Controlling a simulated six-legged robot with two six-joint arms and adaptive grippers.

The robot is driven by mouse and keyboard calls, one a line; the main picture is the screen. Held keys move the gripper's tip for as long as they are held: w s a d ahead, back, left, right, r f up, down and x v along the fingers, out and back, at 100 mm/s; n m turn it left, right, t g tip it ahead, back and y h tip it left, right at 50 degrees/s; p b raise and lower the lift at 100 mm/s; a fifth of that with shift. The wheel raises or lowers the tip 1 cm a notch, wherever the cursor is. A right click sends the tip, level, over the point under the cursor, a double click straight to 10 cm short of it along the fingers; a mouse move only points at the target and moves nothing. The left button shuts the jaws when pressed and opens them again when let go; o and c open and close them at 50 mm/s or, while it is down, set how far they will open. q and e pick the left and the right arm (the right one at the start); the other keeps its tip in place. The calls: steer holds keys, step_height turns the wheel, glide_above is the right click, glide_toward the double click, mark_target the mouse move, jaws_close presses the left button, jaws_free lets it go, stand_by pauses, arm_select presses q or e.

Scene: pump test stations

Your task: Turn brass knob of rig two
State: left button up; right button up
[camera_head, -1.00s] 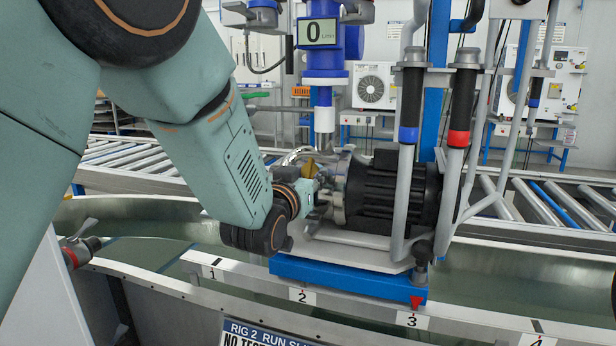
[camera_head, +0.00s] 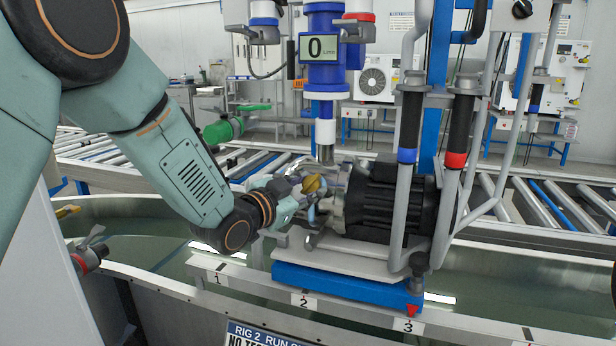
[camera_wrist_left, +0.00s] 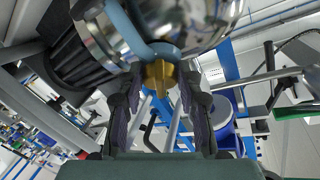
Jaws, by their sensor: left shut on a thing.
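The brass knob (camera_head: 312,183) sits at the left end of the pump unit, beside the dark finned motor (camera_head: 392,205) of rig two. In the left wrist view the knob (camera_wrist_left: 159,76) lies between the two dark fingers, below a shiny metal body with a blue ring. My left gripper (camera_head: 303,192) reaches it from the left and is shut on it. The fingers partly hide the knob's sides, and its exact angle is hard to tell. My right gripper is not in view.
The pump stands on a blue carriage (camera_head: 345,287) on a numbered rail, its red pointer (camera_head: 412,310) near mark 3. A blue column with a display reading 0 (camera_head: 318,48) rises just behind the gripper. Grey pipes with black sleeves (camera_head: 410,120) stand at right. A red-tipped valve (camera_head: 88,257) is at left.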

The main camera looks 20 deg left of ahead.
arm_select(q)
steer(key=m+g+p, duration=0.1)
steer(key=m+p, duration=0.2)
steer(key=m+g+h+p, duration=0.1)
steer(key=m+g+p, duration=0.1)
steer(key=m+p, duration=0.1)
steer(key=r+m+g+h+p, duration=0.1)
steer(key=m+p, duration=0.3)
steer(key=shift+w+a+g, duration=0.1)
steer(key=shift+a+g, duration=0.1)
steer(key=shift+g, duration=0.1)
steer(key=shift+f+m+g+p, duration=0.15)
steer(key=shift+m+g+p, duration=0.55)
steer(key=shift+m+p, duration=0.8)
steer(key=o, duration=1.1)
steer(key=shift+o, duration=0.2)
steer(key=shift+w, duration=0.1)
steer(key=v, duration=1.2)
